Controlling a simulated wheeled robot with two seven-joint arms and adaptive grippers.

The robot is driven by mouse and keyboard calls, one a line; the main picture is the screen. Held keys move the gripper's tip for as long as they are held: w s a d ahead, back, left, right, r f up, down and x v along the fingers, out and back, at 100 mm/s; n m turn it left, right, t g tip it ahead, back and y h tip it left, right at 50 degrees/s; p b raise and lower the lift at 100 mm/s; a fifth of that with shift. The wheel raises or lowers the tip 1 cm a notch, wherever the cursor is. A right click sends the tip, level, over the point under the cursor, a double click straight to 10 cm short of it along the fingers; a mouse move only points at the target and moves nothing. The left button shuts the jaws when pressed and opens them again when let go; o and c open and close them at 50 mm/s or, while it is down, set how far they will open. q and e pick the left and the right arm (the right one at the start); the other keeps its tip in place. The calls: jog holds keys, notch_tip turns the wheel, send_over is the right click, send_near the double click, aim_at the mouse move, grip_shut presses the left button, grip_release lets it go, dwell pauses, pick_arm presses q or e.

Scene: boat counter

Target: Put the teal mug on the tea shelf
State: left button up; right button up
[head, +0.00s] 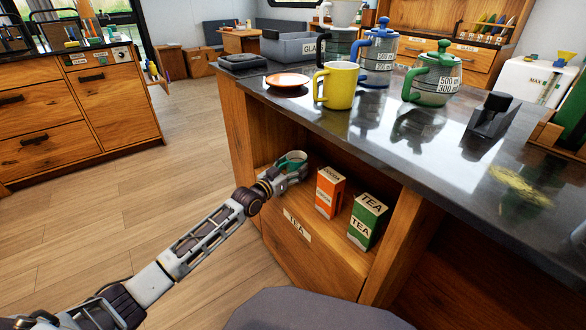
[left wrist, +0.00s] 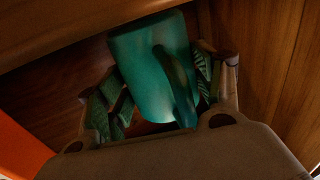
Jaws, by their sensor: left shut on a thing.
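The teal mug (head: 291,159) is inside the open shelf compartment under the counter, at its left side. My left gripper (head: 293,172) reaches into the compartment and is shut on the mug. In the left wrist view the mug (left wrist: 152,68) sits between the two fingers (left wrist: 155,95), its handle towards the camera. I cannot tell whether the mug's base touches the shelf. The tea shelf (head: 307,211) has a TEA label (head: 297,225) on its front board. My right gripper is not in view.
An orange box (head: 329,194) and a green TEA box (head: 367,221) stand on the shelf, right of the mug. Above, the dark countertop (head: 425,135) overhangs the compartment and bears a yellow mug (head: 340,87), an orange saucer (head: 288,80) and a green teapot (head: 435,77).

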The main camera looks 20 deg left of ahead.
pick_arm(q)
jog(key=shift+f, duration=0.1)
jog(key=o, duration=1.2)
jog(key=shift+o, duration=0.2)
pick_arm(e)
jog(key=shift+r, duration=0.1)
pick_arm(q)
jog(key=shift+p+v, duration=0.6)
jog(key=shift+v, duration=0.75)
jog(key=p+v, duration=0.3)
jog(key=v, duration=0.6)
jog(key=shift+s, duration=0.15)
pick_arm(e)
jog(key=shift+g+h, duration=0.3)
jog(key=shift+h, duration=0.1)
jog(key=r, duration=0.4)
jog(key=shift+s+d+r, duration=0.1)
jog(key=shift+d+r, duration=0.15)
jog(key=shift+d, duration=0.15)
pick_arm(q)
jog(key=shift+a, duration=0.1)
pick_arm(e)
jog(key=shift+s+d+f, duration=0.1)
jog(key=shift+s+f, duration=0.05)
